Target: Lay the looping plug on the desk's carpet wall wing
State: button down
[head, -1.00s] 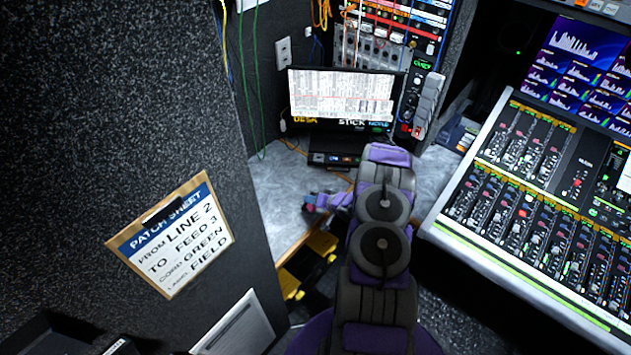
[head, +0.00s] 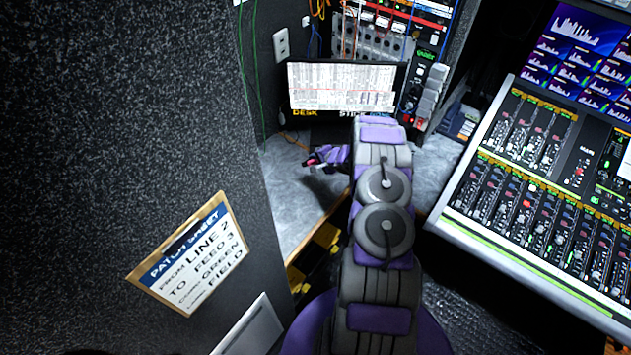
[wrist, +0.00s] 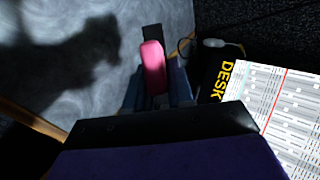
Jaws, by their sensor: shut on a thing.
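A pink plug (wrist: 153,66) is between the fingers of my gripper (wrist: 157,88) in the wrist view. My gripper is shut on it. In the head view my gripper (head: 318,160) is over the grey desk wing (head: 287,212), beside the carpet wall (head: 215,110), with a bit of pink at its tip. The wing's mottled surface also shows in the wrist view (wrist: 95,85), with my arm's shadow on it. The gripper looks to be above the surface. I cannot make out any cable on the plug.
A monitor (head: 342,88) labelled DESK stands at the back of the wing, close to my gripper. A mixing console (head: 535,190) is on the right. A patch sheet clipboard (head: 195,255) hangs on the carpet wall. A patch rack (head: 385,40) stands behind.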

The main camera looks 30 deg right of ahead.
notch_tip(320, 180, down, 8)
jog(key=b, duration=0.5)
jog(key=shift+s+r, duration=0.1)
jog(key=shift+r, duration=0.15)
jog(key=shift+f, duration=1.15)
jog(key=c, duration=1.1)
grip_release()
jog(key=shift+c, duration=0.2)
jog(key=shift+r, duration=0.1)
jog(key=p+v, duration=0.3)
jog(key=v, duration=0.4)
jog(key=shift+d+r, duration=0.1)
jog(key=shift+s+r, duration=0.15)
jog(key=shift+s, duration=0.2)
jog(key=shift+p, duration=0.3)
